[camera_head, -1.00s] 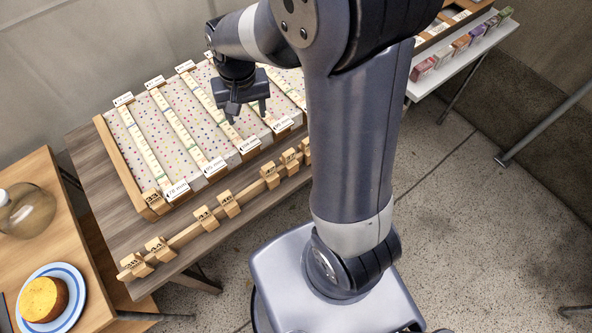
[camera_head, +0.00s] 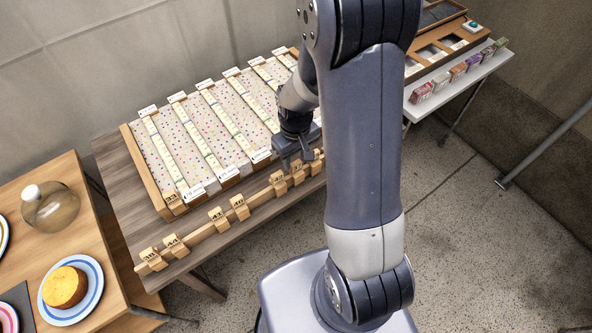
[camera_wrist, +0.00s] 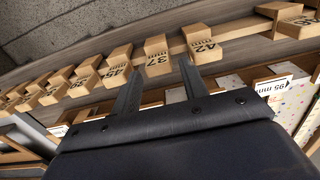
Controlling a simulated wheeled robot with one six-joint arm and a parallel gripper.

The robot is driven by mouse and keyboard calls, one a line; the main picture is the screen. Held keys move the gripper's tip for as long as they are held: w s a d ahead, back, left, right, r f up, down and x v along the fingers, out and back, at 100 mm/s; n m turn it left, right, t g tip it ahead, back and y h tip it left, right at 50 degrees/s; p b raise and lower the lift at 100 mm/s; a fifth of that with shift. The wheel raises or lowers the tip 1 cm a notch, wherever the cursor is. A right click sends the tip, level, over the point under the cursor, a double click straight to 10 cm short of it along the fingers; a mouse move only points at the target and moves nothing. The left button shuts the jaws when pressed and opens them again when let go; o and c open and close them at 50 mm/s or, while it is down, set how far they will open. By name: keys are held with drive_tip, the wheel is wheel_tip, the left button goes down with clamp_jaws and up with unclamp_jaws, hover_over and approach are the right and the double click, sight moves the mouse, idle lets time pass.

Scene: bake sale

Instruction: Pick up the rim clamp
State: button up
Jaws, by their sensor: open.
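Several small wooden numbered blocks, which look like clamps, sit along a wooden rail (camera_head: 197,234) at the table's front edge. I cannot tell which one is the rim clamp. In the wrist view, a block marked 37 (camera_wrist: 157,57) lies just beyond and between my fingertips, with one marked 42 (camera_wrist: 203,45) to its right and one marked 45 (camera_wrist: 117,72) to its left. My gripper (camera_head: 292,163) is open and empty, above the right part of the rail; its fingers also show in the wrist view (camera_wrist: 160,72). My arm hides the rail's right end.
A wide wooden tray (camera_head: 148,185) of dotted strips with labelled dividers lies behind the rail. At left, a table holds a cake (camera_head: 65,287) on a plate and a glass jar (camera_head: 50,207). A white shelf (camera_head: 455,88) with small boxes stands at the back right.

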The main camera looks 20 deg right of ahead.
sight(297, 164)
drive_tip(key=shift+d+f+p, duration=0.15)
drive_tip(key=shift+f+p, duration=0.3)
drive_tip(key=shift+f, duration=2.1)
drive_tip(key=shift+c, duration=0.3)
drive_tip(key=c, duration=0.7)
